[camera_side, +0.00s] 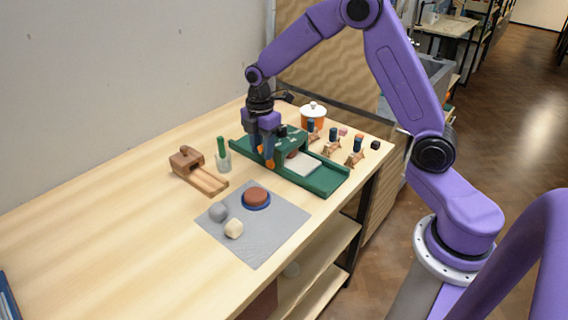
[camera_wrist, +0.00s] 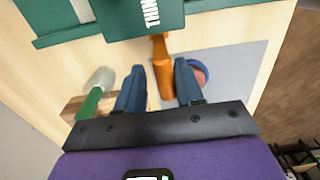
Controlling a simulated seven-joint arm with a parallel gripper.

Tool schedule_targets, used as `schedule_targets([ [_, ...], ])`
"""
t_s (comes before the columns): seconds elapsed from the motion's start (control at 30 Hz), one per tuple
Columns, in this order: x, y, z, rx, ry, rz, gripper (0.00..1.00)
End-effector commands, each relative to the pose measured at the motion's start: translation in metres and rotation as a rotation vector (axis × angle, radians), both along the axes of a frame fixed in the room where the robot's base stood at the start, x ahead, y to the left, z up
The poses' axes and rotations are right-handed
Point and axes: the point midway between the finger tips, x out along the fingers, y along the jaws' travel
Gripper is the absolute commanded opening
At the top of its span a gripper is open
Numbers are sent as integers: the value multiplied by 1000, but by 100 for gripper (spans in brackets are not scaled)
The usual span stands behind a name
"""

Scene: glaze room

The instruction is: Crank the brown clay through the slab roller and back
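The green slab roller (camera_side: 325,178) stands near the table's right edge. A pale board (camera_side: 303,165) lies on its bed, and a brown piece, seemingly the clay (camera_side: 292,154), shows at the board's inner end by the roller housing, partly hidden. The crank's orange handle (camera_wrist: 163,78) is on the housing's near side. My gripper (camera_side: 264,157) is at the crank. In the wrist view my gripper (camera_wrist: 159,66) has its blue fingers apart, one on each side of the handle, with gaps visible. The housing (camera_wrist: 145,18) carries the letters "THIN".
A grey mat (camera_side: 275,231) holds a reddish-brown disc (camera_side: 257,195) on a blue dish, plus grey and cream lumps.

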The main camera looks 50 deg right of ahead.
Motion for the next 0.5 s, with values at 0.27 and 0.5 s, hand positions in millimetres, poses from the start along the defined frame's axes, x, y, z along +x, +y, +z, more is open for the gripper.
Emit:
schedule_targets([
  [0.27,17,0,0,0,-3,-1,34],
  [0.5,21,0,1,1,-5,-1,34],
])
